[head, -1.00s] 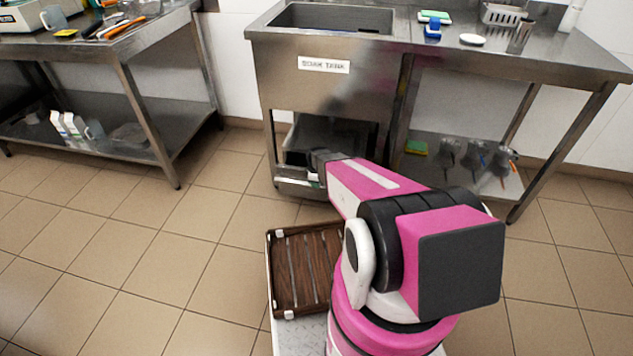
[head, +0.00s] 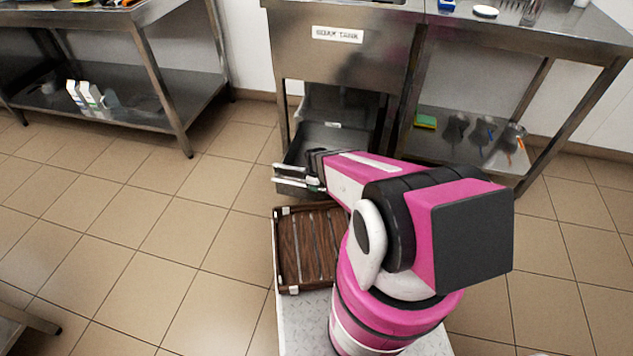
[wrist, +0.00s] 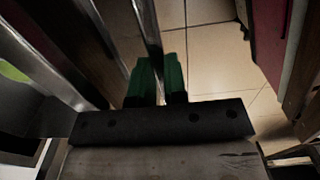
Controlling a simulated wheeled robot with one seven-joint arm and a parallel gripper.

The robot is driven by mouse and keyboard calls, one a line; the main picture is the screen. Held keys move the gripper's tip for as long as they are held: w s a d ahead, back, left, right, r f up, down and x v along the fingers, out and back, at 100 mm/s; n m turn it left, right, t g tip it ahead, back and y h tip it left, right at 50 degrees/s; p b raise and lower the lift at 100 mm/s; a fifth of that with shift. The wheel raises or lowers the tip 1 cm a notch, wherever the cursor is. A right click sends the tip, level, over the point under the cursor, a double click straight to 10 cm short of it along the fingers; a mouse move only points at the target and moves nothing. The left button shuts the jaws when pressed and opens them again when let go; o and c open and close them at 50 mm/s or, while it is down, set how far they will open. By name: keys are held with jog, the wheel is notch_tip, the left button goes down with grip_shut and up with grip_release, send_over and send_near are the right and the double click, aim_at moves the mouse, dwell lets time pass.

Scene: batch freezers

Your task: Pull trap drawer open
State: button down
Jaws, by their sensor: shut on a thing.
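The trap drawer (head: 325,136) is a dark, open-topped metal box under the sink unit labelled as a tank. In the head view it sticks partly out of the unit toward me. My gripper (head: 316,184) is at the right part of this front, partly hidden by my arm. In the wrist view the green fingers of my gripper (wrist: 158,72) are closed on the metal handle bar (wrist: 148,25).
A brown slatted tray (head: 306,250) sits on my base, close below the drawer. A steel table leg (head: 391,133) stands right of the drawer, and a lower shelf (head: 470,155) lies beyond it. Tiled floor (head: 190,215) is free to the left.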

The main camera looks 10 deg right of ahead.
jog(key=shift+s+a, duration=0.1)
jog(key=shift+s, duration=0.25)
jog(key=c, duration=1.2)
grip_release()
jog(key=shift+o, duration=0.2)
jog(key=shift+r, duration=0.1)
notch_tip(320, 180, up, 11)
jog(key=shift+f, duration=0.2)
jog(key=s+d+r+m, duration=0.3)
jog(key=r+m, duration=0.3)
jog(key=r, duration=0.4)
jog(key=s+d+r+m, duration=0.3)
jog(key=d+r+m, duration=0.1)
jog(key=r+m, duration=0.3)
notch_tip(320, 180, up, 3)
jog(key=shift+s+f+m, duration=0.15)
jog(key=shift+s+m, duration=0.05)
jog(key=shift+m, duration=0.1)
